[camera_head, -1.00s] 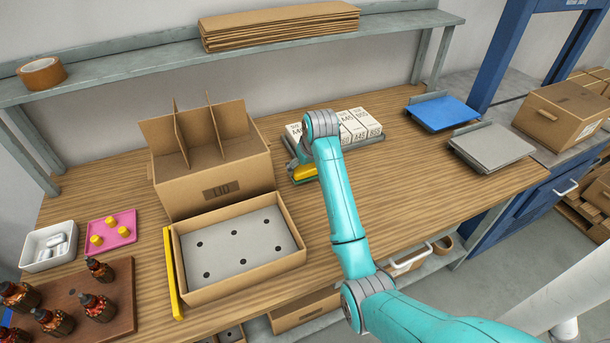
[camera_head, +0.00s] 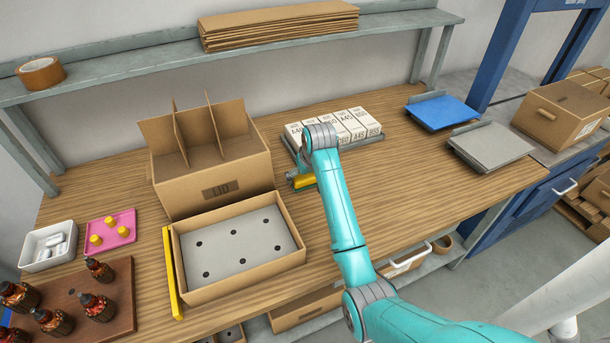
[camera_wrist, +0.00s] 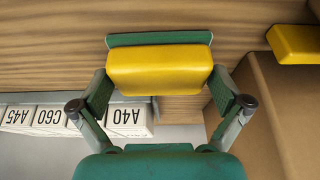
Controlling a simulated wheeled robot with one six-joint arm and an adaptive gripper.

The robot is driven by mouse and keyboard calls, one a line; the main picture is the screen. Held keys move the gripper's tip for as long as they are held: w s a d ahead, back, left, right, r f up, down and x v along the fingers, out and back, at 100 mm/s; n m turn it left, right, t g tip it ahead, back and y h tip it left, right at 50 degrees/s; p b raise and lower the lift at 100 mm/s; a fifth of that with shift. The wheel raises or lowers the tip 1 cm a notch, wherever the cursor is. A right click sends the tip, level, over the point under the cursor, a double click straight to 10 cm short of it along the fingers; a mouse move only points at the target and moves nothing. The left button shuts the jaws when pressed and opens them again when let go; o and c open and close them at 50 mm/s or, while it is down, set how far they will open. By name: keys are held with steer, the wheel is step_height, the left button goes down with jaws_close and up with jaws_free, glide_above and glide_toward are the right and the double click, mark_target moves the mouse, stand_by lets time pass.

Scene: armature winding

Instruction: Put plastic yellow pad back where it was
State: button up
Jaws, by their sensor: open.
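A yellow pad (camera_wrist: 160,69) with a green plate behind it lies between the fingers of my gripper (camera_wrist: 160,90) in the wrist view. The fingers stand spread at its left and right ends. I cannot tell whether they touch it. My wrist hides part of that area. A second yellow piece (camera_wrist: 296,44) is cut off at the right edge of the wrist view.
A cardboard carton with dividers (camera_head: 215,180) and a shallow cardboard box (camera_head: 290,262) stand to the left. A yellow bar (camera_head: 173,275) lies along that box's left side. A blue plate (camera_head: 443,112) and a grey plate (camera_head: 490,146) are at right. Bare wood (camera_head: 420,175) lies between.

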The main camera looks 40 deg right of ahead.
steer(key=shift+r, duration=0.1)
steer(key=v, duration=1.2)
